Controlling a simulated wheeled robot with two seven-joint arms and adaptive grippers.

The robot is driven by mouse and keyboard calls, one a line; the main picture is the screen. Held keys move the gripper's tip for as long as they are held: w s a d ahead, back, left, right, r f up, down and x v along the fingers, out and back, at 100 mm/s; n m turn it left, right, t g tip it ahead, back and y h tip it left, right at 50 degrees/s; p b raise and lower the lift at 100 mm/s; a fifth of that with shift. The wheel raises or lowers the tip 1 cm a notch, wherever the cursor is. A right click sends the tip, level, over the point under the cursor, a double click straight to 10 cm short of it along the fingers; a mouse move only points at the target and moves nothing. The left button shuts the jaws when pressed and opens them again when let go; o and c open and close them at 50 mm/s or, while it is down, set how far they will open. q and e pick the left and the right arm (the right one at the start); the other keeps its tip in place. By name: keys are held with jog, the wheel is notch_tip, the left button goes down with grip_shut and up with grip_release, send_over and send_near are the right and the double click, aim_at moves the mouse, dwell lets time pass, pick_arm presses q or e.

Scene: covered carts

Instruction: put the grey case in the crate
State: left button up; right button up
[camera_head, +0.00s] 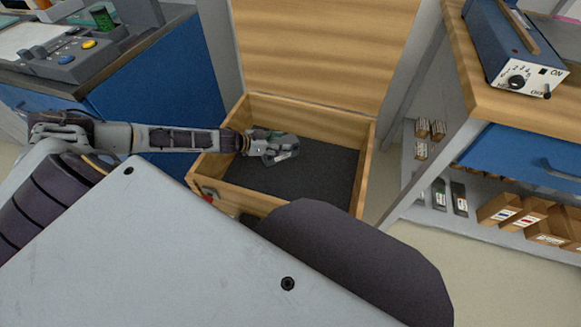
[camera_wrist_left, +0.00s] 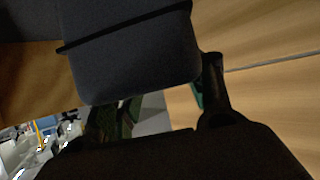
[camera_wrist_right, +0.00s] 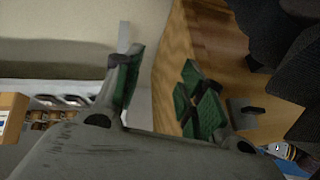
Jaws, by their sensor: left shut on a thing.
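The wooden crate (camera_head: 368,158) stands open in the middle of the head view, with its lid (camera_head: 325,45) raised and a dark floor inside. My left gripper (camera_head: 275,150) reaches over the crate's left wall into its opening. It is shut on the grey case (camera_wrist_left: 130,55), which fills the upper middle of the left wrist view and has a black band across it. In the head view the case is hard to tell from the gripper, and I cannot tell whether it touches the floor. My right gripper (camera_wrist_right: 160,85) is open and empty beside a wooden surface.
A blue cabinet (camera_head: 185,85) with a button panel (camera_head: 70,58) stands left of the crate. A wood-topped cart on the right bears a blue device (camera_head: 515,50) and has boxes (camera_head: 510,210) on its lower shelf. The crate's right part is clear.

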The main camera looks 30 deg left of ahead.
pick_arm(q)
jog(key=shift+a, duration=0.8)
pick_arm(e)
jog(key=shift+r, duration=0.3)
pick_arm(q)
jog(key=shift+f, duration=0.2)
pick_arm(e)
jog(key=shift+f, duration=0.1)
pick_arm(q)
jog(key=shift+f+b, duration=1.2)
jog(key=shift+f, duration=1.2)
pick_arm(e)
jog(key=shift+w+a+f+t+y, duration=0.1)
jog(key=shift+a+f+t+y, duration=0.05)
jog(key=shift+f, duration=0.6)
jog(key=shift+w+a+f+t+y, duration=0.1)
jog(key=shift+a+f+t+y, duration=0.05)
jog(key=shift+f, duration=0.55)
pick_arm(q)
jog(key=shift+f+b, duration=0.1)
jog(key=shift+b, duration=0.2)
jog(key=shift+f+b, duration=1.35)
jog(key=shift+f, duration=1.05)
pick_arm(e)
jog(key=shift+w+a+f, duration=0.1)
jog(key=shift+a+f, duration=0.1)
jog(key=shift+f, duration=0.45)
jog(key=shift+a+f, duration=0.15)
jog(key=shift+f, duration=0.45)
